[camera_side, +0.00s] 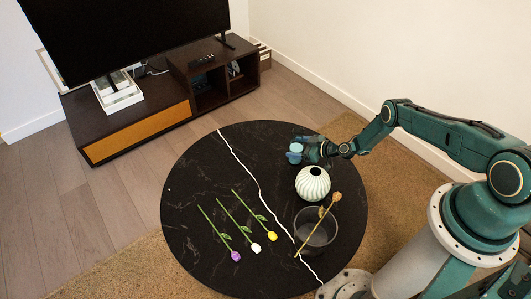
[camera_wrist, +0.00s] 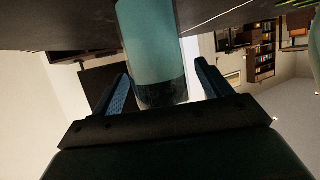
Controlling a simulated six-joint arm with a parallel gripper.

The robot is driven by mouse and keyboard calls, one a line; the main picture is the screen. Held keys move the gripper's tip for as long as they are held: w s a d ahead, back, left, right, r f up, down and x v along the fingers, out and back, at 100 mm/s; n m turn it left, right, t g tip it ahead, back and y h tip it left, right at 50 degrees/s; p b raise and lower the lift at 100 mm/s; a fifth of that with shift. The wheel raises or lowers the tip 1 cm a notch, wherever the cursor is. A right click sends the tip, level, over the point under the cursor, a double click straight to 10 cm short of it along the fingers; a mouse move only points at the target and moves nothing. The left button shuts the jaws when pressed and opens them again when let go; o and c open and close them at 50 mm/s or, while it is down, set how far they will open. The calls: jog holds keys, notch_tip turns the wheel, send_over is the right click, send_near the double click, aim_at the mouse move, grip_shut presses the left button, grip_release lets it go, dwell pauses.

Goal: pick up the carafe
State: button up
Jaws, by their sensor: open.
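The carafe is a teal, rounded vessel that fills the upper middle of the wrist view (camera_wrist: 150,45), with a darker band at its lower end there. In the side view it shows as a small light-blue shape (camera_side: 295,147) near the table's far right edge, partly covered by my gripper (camera_side: 303,150). In the wrist view my gripper (camera_wrist: 162,72) is open, with one blue finger on each side of the carafe. I cannot tell whether either finger touches it.
A pale ribbed vase (camera_side: 313,184) stands close to my gripper. A dark clear pot (camera_side: 315,238) holds a leaning tan flower (camera_side: 336,197). Purple (camera_side: 235,256), white (camera_side: 256,247) and yellow (camera_side: 272,236) flowers lie on the round black table (camera_side: 190,165). Its left part is clear.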

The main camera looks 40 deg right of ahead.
dwell(0.3)
jog(key=shift+r, duration=0.1)
jog(key=c, duration=1.4)
jog(key=shift+r, duration=0.15)
notch_tip(320, 180, up, 20)
dwell(0.9)
